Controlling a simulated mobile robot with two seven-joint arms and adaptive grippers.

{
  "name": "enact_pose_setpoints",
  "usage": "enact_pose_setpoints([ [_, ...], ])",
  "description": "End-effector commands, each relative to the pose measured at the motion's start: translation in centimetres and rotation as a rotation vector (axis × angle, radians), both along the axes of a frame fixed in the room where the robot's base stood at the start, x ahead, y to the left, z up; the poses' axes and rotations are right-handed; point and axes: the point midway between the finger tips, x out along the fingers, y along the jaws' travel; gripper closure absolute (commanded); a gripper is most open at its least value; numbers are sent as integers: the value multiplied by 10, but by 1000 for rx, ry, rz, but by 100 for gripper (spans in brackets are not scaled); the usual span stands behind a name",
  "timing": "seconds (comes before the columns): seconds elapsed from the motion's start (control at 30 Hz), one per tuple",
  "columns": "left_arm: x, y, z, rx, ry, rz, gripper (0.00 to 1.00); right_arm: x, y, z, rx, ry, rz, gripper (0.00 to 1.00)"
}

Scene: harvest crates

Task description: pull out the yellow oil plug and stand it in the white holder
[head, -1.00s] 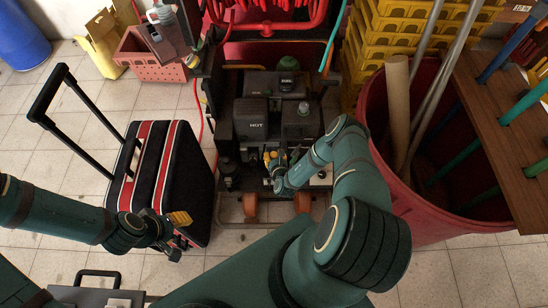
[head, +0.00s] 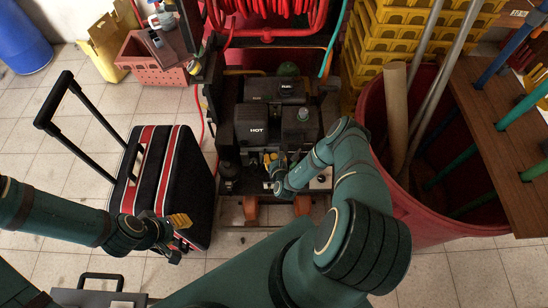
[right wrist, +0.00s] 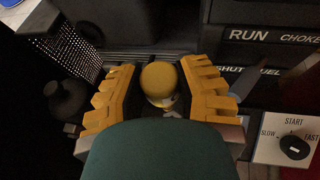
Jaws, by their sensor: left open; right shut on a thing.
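The yellow oil plug (right wrist: 160,80) shows in the right wrist view as a rounded yellow cap between the yellow ridged fingers of my right gripper (right wrist: 162,95). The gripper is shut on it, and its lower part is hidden. In the head view my right gripper (head: 273,161) is low at the front of the black engine machine (head: 265,118); the plug cannot be told apart from the yellow fingers there. My left gripper (head: 181,221) is open and empty, over the front right edge of the suitcase. I cannot make out the white holder for certain in either view.
A black suitcase with red stripes (head: 160,172) stands left of the machine. A large red bin (head: 428,226) with poles stands on the right, close to my right arm. A light panel with a START dial (right wrist: 290,140) is right of the gripper. Yellow crates (head: 395,50) are stacked behind.

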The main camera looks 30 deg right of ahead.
Motion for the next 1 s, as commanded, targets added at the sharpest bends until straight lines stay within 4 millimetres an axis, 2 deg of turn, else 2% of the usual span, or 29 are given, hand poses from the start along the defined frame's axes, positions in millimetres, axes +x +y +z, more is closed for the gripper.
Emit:
enact_pose_setpoints([
  [0.8,0,0,28,0,0,0,53,0,0,31,0,-1,0,100],
  [1.0,0,0,30,0,0,0,53,0,0,33,0,0,0,100],
])
